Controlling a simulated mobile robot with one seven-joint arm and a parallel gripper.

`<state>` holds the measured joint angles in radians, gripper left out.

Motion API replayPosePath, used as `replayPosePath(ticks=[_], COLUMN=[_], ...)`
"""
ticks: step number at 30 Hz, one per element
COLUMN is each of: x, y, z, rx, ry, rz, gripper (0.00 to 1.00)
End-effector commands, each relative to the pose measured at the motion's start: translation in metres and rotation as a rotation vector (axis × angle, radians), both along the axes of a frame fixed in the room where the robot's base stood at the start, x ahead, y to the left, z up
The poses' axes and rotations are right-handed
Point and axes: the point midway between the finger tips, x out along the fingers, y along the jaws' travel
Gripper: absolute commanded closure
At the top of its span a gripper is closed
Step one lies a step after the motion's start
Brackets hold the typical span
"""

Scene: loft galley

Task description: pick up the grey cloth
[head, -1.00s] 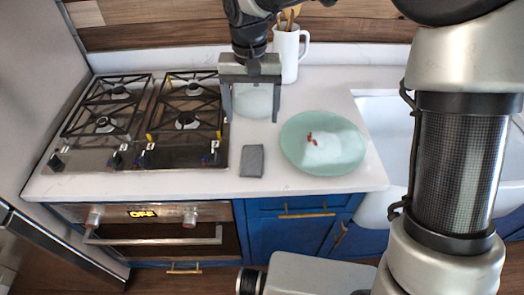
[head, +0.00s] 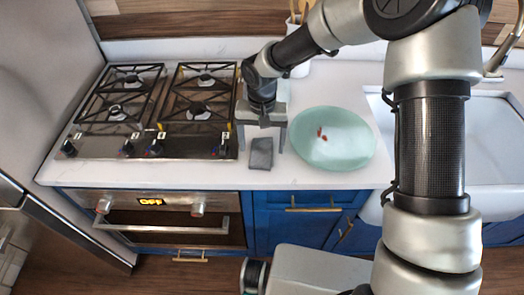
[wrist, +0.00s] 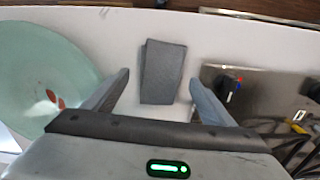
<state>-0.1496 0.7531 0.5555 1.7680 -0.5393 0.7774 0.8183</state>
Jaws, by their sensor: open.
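The grey cloth (head: 261,153) is a small folded rectangle lying flat on the white counter, between the stove and the green plate. It also shows in the wrist view (wrist: 161,72), centred ahead of my fingers. My gripper (head: 262,150) is open and empty, pointing down over the counter at the cloth. In the wrist view my gripper's two fingers (wrist: 158,92) stand apart, one on each side of the cloth's near end. I cannot tell the exact height of the fingertips above the counter.
A large pale green plate (head: 350,150) with small red marks lies close right of the cloth. The gas stove (head: 190,145) with knobs is close on the left. A white utensil holder (head: 300,68) stands behind, and a white sink (head: 480,150) is at the right.

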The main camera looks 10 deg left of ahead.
Motion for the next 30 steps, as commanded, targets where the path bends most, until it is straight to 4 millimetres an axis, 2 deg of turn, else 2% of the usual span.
replayPosePath(ticks=[4, 11, 12, 18, 20, 30], x=[0.000, 0.000, 0.000, 0.000, 0.000, 0.001], y=[0.000, 0.000, 0.000, 0.000, 0.000, 0.000], z=[-0.016, -0.019, -0.019, -0.018, -0.018, -0.015], rx=[-0.001, -0.001, -0.001, -0.001, -0.001, -0.001], ry=[0.001, -0.001, -0.001, -0.001, -0.001, -0.002], rz=[0.000, -0.001, -0.001, -0.001, -0.001, 0.000], gripper=[0.23, 0.23, 0.24, 0.58, 0.66, 0.66])
